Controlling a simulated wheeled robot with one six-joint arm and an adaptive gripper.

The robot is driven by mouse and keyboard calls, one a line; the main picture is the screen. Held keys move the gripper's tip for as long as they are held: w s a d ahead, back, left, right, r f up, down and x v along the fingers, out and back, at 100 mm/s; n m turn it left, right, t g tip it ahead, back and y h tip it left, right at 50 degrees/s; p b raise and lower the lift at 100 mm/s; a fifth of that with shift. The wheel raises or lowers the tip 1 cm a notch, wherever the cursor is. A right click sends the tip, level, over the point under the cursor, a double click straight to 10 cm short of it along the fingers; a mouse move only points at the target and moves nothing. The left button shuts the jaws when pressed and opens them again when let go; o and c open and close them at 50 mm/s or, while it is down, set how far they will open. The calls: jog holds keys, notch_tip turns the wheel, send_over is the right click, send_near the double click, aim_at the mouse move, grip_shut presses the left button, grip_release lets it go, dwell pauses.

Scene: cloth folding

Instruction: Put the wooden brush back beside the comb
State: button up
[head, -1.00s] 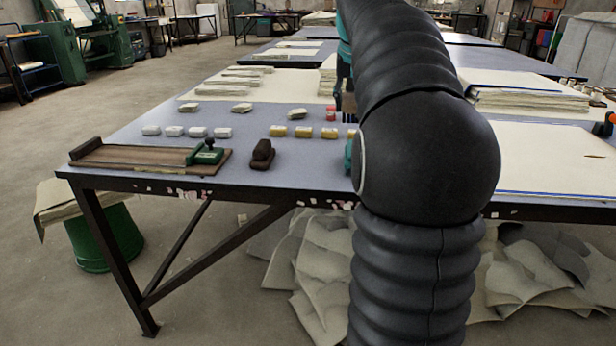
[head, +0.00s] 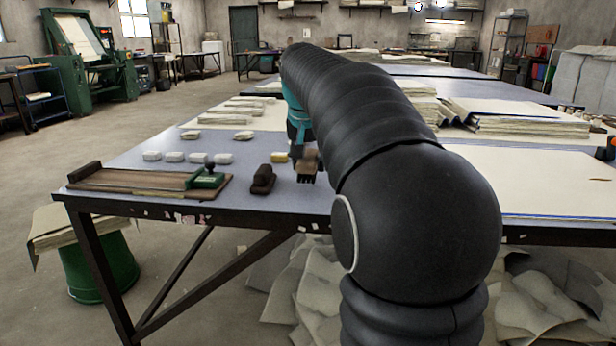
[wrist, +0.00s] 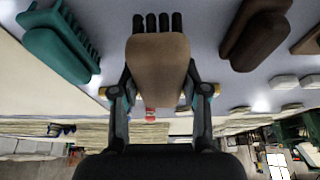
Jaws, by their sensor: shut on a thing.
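The wooden brush (wrist: 158,65), a tan body with several dark bristle tufts, is between the two fingers of my gripper (wrist: 158,88) in the wrist view. My gripper is shut on it. In the head view the brush (head: 307,165) hangs bristles down over the near part of the table, just right of a dark brown block. I cannot tell whether the bristles touch the tabletop. The teal comb (wrist: 62,42), with a row of teeth, lies left of the brush in the wrist view, apart from it. My arm hides the comb in the head view.
The dark brown block (head: 263,179) sits close to the brush; it also shows in the wrist view (wrist: 256,32). A wooden board with a green fitting (head: 150,181) lies at the table's left. Small pale blocks (head: 174,157) and paper stacks stand behind. The table's front edge is near.

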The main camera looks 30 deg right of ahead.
jog(key=shift+f+b, duration=0.35)
jog(key=shift+f, duration=1.3)
jog(key=shift+f, duration=0.15)
jog(key=o, duration=1)
jog(key=shift+r, duration=0.4)
jog(key=p+v, duration=0.2)
jog(key=v, duration=0.9)
jog(key=shift+s+a+r, duration=0.1)
jog(key=shift+r, duration=0.15)
